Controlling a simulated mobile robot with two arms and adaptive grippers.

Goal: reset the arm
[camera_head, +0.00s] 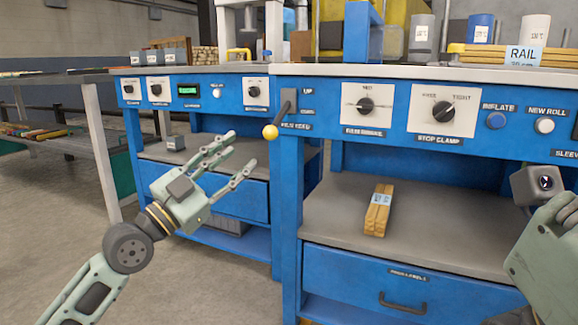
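My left gripper (236,160) is raised in front of the blue workbench. Its fingers are spread apart, with nothing between them, and they point up and to the right. The fingertips show near the yellow-knobbed lever (270,131), in front of the bench; whether they touch anything is not clear, but no contact shows. My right arm comes in at the right edge, with a camera block on it. The fingers of the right gripper are out of the frame.
The blue bench (290,210) carries dials and buttons on its front panels. A bundle of wooden rails (378,212) lies on the lower right shelf. A small grey block (176,143) sits on the left shelf. A side table (60,78) stands left. Floor is clear at lower left.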

